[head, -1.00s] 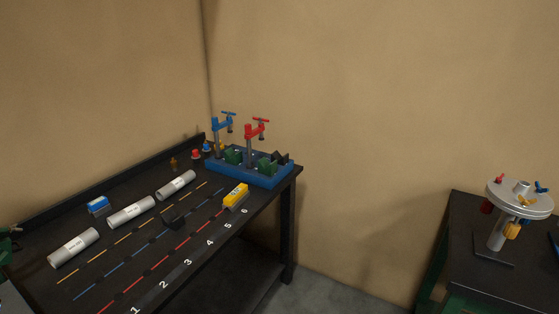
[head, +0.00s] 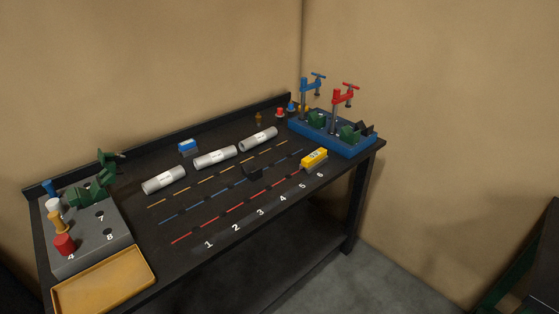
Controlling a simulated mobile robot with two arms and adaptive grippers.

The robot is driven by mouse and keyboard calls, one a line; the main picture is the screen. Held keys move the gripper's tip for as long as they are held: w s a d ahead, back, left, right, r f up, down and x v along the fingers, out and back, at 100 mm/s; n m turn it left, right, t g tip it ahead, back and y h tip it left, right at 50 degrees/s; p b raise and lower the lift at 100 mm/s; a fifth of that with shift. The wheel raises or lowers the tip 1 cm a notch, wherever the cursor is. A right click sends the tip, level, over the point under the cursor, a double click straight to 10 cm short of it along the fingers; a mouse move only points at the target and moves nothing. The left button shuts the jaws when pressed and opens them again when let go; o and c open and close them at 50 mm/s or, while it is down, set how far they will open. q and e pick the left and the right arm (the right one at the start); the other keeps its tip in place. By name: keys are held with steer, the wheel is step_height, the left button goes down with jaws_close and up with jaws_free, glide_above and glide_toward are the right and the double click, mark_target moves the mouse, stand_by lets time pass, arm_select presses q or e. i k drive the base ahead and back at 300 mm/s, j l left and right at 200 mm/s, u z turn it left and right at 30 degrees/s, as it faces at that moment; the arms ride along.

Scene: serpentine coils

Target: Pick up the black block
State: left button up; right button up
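In the head view a small black block (head: 253,173) sits on the dark tabletop, on or beside the blue dashed line near its right part. It is hard to make out against the dark surface. Neither of my grippers shows in the head view.
On the table (head: 271,228) are silver cylinders (head: 215,157), a blue block (head: 188,147), a yellow block (head: 314,158) and a blue clamp fixture (head: 333,135). A grey peg board (head: 88,238) and an orange tray (head: 104,281) stand at the left. Open floor lies at the right.

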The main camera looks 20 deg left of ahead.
mark_target(365, 132)
steer(key=i+l+u, duration=0.2)
steer(key=i+l, duration=0.15)
steer(key=i, duration=0.25)
steer(key=i+l+u, duration=0.2)
steer(key=i+l, duration=0.2)
steer(key=i, duration=0.15)
